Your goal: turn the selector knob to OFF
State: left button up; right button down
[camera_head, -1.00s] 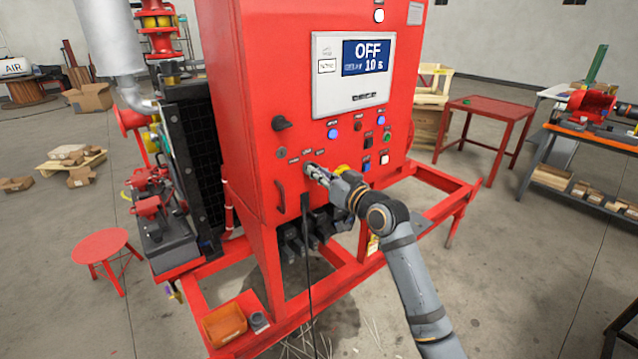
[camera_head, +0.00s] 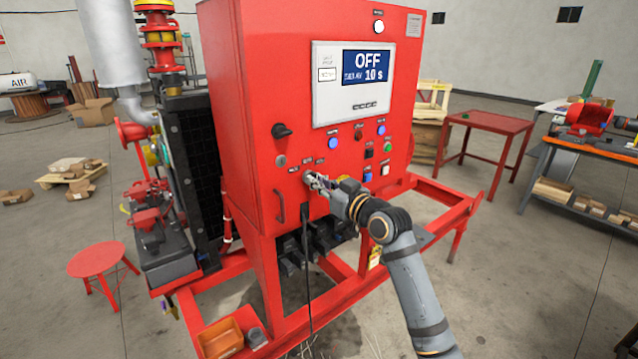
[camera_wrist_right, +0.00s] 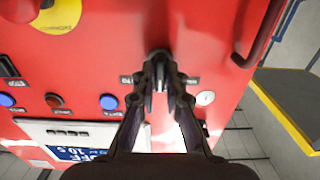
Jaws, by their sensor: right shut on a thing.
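The selector knob (camera_wrist_right: 157,58) is on the front of the red control cabinet (camera_head: 262,120), between small printed labels. In the wrist view only part of it shows between my fingers. My right gripper (camera_wrist_right: 160,76) is shut on it, with a finger on each side. In the head view the right gripper (camera_head: 316,181) is against the cabinet's lower front and hides most of the knob. The cabinet's display (camera_head: 367,66) reads OFF and 10 s. I cannot read which label the knob points to. My left gripper is not in view.
A black rotary handle (camera_head: 283,131) sits up and left of the knob, above a red pull handle (camera_head: 279,206). Coloured buttons (camera_head: 333,134) and a yellow disc (camera_wrist_right: 60,14) are close by. A black cable (camera_head: 306,260) hangs below. A red stool (camera_head: 98,258) stands left.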

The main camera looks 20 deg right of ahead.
jog(key=c, duration=1.4)
grip_release()
jog(key=v, duration=0.7)
jog(key=shift+s, duration=0.15)
jog(key=shift+r, duration=0.1)
